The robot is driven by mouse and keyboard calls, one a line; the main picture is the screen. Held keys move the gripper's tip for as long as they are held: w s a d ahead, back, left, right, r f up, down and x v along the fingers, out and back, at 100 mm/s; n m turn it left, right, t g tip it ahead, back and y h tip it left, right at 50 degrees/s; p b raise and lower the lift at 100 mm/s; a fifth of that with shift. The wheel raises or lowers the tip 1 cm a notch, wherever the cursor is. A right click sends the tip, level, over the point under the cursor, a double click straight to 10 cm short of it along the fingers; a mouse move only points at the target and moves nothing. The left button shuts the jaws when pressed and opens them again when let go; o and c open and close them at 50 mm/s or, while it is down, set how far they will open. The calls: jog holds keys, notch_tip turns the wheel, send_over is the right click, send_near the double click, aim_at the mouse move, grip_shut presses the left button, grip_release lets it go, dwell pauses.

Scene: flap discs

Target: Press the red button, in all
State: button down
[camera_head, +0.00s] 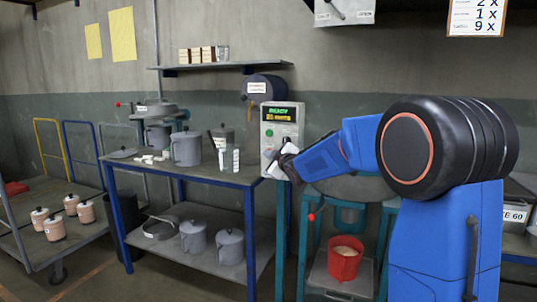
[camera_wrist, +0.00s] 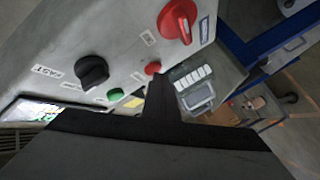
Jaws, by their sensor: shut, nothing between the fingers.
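The grey control box (camera_head: 282,128) stands upright at the right end of the blue-legged bench, with a lit display reading READY. In the wrist view its panel carries a small red button (camera_wrist: 152,68), a green button (camera_wrist: 115,94), a black knob (camera_wrist: 91,71) and a large red knob (camera_wrist: 177,20). My gripper (camera_wrist: 158,80) is shut and empty. Its tip overlaps the lower edge of the red button in the wrist view; I cannot tell whether they touch. In the head view my gripper (camera_head: 284,154) is at the box's front, hiding its lower controls.
A bench (camera_head: 212,175) left of the box holds grey pots and small white pieces. A red container (camera_head: 344,262) stands below my arm. A cart (camera_head: 42,205) with several pinkish canisters is at far left. A shelf (camera_head: 220,66) hangs above the bench.

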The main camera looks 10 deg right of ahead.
jog(key=shift+s+a, duration=0.45)
jog(key=shift+s, duration=0.2)
jog(key=shift+s+a, duration=0.75)
jog(key=shift+s, duration=0.3)
jog(key=shift+s+a, duration=0.7)
jog(key=shift+s, duration=0.3)
jog(key=s+d+f+m+g+h, duration=0.1)
jog(key=s+f+m+g, duration=0.3)
jog(key=s, duration=1.4)
jog(key=s+d+f+m+g+h, duration=0.1)
jog(key=s+d+f+m+g, duration=0.2)
jog(key=s+f, duration=0.6)
jog(key=s+d+f+m+g+h, duration=0.1)
jog(key=s+d+f+m+g, duration=0.2)
jog(key=s, duration=2.4)
notch_tip(320, 180, down, 4)
jog(key=shift+m+g, duration=0.9)
jog(key=shift+g, duration=0.2)
